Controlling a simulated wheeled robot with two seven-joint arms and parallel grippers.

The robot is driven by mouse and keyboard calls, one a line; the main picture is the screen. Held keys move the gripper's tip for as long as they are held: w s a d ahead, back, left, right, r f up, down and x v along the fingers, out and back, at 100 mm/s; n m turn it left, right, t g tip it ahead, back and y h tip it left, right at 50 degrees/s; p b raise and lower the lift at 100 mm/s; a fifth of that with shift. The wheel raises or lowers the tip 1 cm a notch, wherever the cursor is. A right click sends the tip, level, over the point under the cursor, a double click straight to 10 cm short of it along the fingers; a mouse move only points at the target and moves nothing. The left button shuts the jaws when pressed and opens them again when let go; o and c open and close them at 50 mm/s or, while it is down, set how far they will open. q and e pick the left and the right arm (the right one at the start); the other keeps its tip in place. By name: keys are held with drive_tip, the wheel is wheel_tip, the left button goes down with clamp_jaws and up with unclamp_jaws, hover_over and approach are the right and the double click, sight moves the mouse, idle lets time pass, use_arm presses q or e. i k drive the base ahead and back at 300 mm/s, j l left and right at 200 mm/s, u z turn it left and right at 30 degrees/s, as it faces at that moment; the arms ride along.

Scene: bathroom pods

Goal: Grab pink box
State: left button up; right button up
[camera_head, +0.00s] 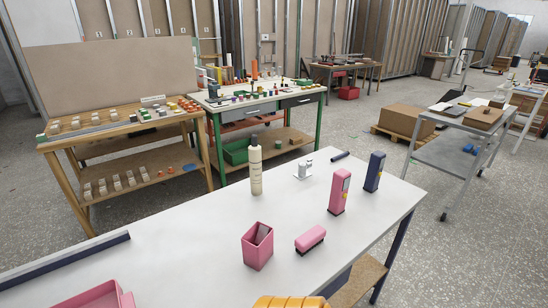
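An open-topped pink box (250,250) stands upright on the white table, right of the middle, with a dark grey piece inside it. Other pink things are on the same table. A tall pink block (338,195) with a small label stands behind it to the right. A low pink brush-like piece (309,239) with a dark underside lies just right of the box. A pink tray (94,297) is cut off at the bottom left. Neither of my grippers is in view.
The white table (180,240) has bare room left of the box. A beige bottle (255,172), a dark blue block (374,172), a small white fitting (303,170) and a black cylinder (340,156) stand farther back. A yellow ribbed thing (290,302) is cut off at the bottom edge.

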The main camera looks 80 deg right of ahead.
sight(255, 256)
drive_tip(key=l+z, duration=0.1)
drive_tip(key=z, duration=2.25)
